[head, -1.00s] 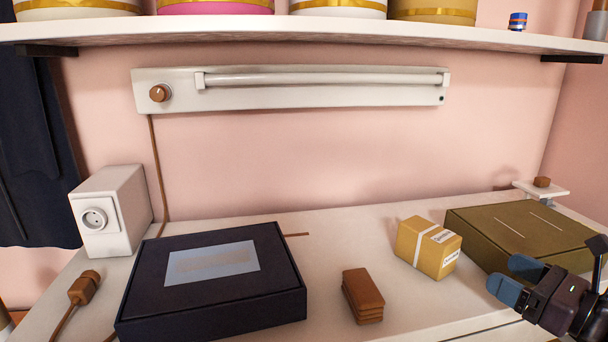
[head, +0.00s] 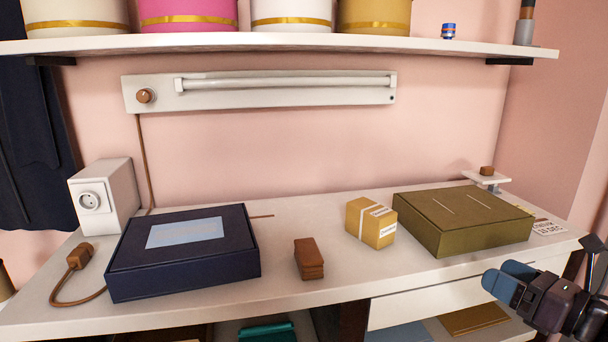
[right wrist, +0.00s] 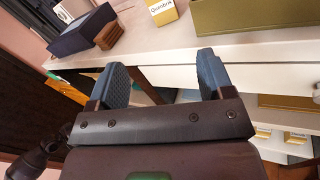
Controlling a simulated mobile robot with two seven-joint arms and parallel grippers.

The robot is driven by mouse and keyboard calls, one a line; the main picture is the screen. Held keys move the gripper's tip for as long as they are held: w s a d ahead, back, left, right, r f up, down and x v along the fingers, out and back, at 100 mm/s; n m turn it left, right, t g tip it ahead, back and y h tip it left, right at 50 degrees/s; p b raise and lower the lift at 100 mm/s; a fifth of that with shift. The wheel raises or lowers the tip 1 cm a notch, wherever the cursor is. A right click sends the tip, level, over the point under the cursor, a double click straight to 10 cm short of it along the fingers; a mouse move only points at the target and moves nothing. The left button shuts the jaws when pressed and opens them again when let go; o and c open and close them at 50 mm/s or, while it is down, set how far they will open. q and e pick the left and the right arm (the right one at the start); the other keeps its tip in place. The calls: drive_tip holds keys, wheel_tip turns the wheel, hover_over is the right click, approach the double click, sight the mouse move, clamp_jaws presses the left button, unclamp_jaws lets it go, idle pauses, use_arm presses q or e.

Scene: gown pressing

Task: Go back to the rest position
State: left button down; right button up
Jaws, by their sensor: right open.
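My right gripper (head: 505,282) is at the lower right of the head view, in front of the table's front edge and below the olive box. In the right wrist view its two blue-grey fingers (right wrist: 165,80) are spread apart with nothing between them, facing the white table front. My left gripper is not in view.
The white table (head: 340,280) holds a navy box (head: 235,265), brown blocks (head: 309,258), a yellow carton (head: 372,223), an olive box (head: 465,220), a white socket box (head: 115,200) and a brown plug (head: 80,256). A drawer (head: 440,295) and lower shelf lie below.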

drive_tip(key=s+d+f+m+h, duration=0.15)
drive_tip(key=f+m+h, duration=0.25)
drive_tip(key=f+m, duration=0.8)
drive_tip(key=s+d+f+m+h, duration=0.1)
drive_tip(key=d+f+m+h, duration=0.15)
drive_tip(key=f+m, duration=0.85)
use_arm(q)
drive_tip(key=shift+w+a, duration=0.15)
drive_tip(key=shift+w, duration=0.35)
use_arm(e)
drive_tip(key=s+a+f+m+g+h, duration=0.2)
drive_tip(key=s+a+f+m+g, duration=0.2)
drive_tip(key=s+a+f+m, duration=0.7)
drive_tip(key=a+f+m, duration=0.1)
drive_tip(key=m, duration=0.3)
drive_tip(key=shift+s+a+f, duration=0.35)
drive_tip(key=shift+s+f, duration=0.05)
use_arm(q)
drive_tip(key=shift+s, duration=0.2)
use_arm(e)
drive_tip(key=shift+h, duration=0.25)
